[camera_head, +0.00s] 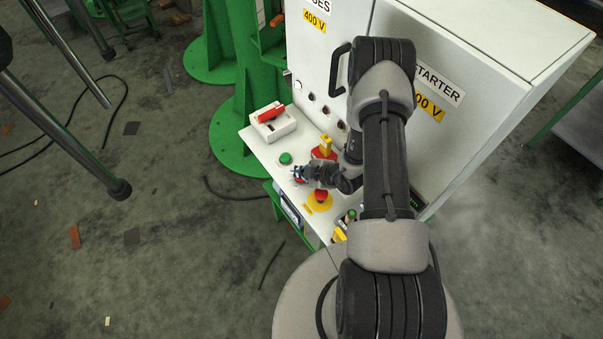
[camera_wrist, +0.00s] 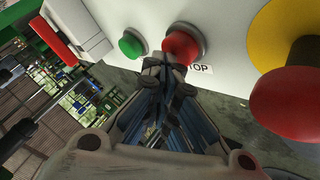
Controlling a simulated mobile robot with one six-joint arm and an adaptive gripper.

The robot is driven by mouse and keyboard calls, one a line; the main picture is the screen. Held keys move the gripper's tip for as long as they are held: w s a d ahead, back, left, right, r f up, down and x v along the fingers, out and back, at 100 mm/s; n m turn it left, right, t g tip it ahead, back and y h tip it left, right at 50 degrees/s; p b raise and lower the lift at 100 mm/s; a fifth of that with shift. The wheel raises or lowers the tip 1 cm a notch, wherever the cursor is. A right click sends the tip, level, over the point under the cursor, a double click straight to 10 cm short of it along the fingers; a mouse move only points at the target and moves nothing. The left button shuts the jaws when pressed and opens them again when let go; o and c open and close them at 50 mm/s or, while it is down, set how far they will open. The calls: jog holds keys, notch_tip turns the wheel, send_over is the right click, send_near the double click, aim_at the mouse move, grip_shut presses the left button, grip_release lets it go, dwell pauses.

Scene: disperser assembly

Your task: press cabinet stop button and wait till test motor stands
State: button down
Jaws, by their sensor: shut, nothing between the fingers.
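The red stop button (camera_wrist: 182,45) sits on the white cabinet panel with a label ending in "TOP" (camera_wrist: 200,69) beside it. A green button (camera_wrist: 131,44) is left of it; the green button also shows in the head view (camera_head: 285,158). My gripper (camera_wrist: 163,66) is shut and empty, its tips close to the red button's lower left edge in the wrist view; I cannot tell whether they touch. In the head view my gripper (camera_head: 299,173) is low over the panel and largely hides the stop button. I cannot make out the test motor.
A red mushroom button (camera_wrist: 285,98) on a yellow disc (camera_wrist: 280,38) stands close on the right. A white box with a red handle (camera_head: 270,120) is at the panel's left. The tall white cabinet (camera_head: 450,60) rises behind.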

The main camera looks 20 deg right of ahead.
jog(key=shift+r+p, duration=0.35)
jog(key=shift+r, duration=0.3)
jog(key=shift+r+p, duration=1.95)
jog(key=shift+r, duration=0.55)
